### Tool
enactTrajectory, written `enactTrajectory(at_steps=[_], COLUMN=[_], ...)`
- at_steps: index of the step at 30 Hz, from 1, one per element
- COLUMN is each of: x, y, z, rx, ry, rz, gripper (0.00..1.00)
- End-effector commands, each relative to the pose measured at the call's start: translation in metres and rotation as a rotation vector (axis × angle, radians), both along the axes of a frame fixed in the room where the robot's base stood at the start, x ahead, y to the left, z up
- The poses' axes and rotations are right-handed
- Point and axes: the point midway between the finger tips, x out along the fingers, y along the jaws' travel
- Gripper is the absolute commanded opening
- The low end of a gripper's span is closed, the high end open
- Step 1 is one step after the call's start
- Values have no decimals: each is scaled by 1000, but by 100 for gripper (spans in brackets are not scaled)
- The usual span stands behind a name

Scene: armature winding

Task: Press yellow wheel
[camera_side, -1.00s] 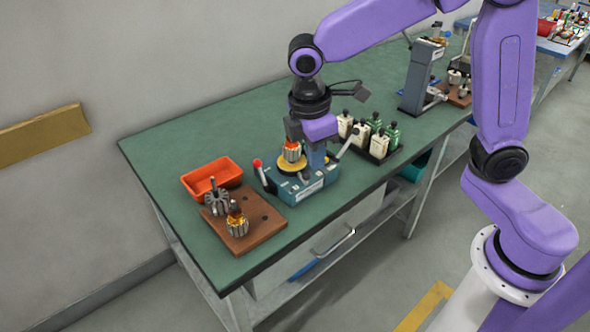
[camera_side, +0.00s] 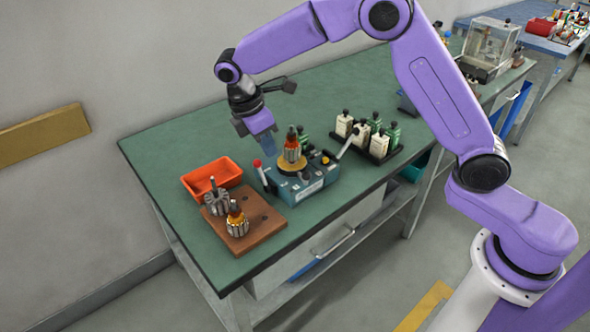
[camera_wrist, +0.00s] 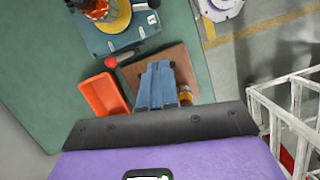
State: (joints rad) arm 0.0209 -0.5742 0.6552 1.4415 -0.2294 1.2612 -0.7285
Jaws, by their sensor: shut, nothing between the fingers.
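The yellow wheel (camera_side: 287,167) is a flat disc on top of a teal machine (camera_side: 309,190) on the green bench. An armature (camera_side: 293,150) with an orange winding stands upright on the wheel. In the wrist view the yellow wheel (camera_wrist: 120,17) shows at the top edge, partly cut off. My gripper (camera_side: 267,147) has blue fingers that are shut and empty. In the side view it hangs tilted, behind and left of the wheel and apart from it. In the wrist view my gripper (camera_wrist: 158,66) appears over the brown board.
A red-knobbed lever (camera_side: 261,170) rises at the machine's left. The bench's back left is clear.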

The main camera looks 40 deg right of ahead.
Motion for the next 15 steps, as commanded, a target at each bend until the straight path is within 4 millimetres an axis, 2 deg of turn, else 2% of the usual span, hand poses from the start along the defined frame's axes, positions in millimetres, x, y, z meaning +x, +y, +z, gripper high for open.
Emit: enactTrajectory(at_steps=[8, 15], x=[-1, -3], y=[-3, -14], z=[-8, -44], rx=[-1, -2], ry=[1, 4], rz=[-1, -2], gripper=[0, 0])
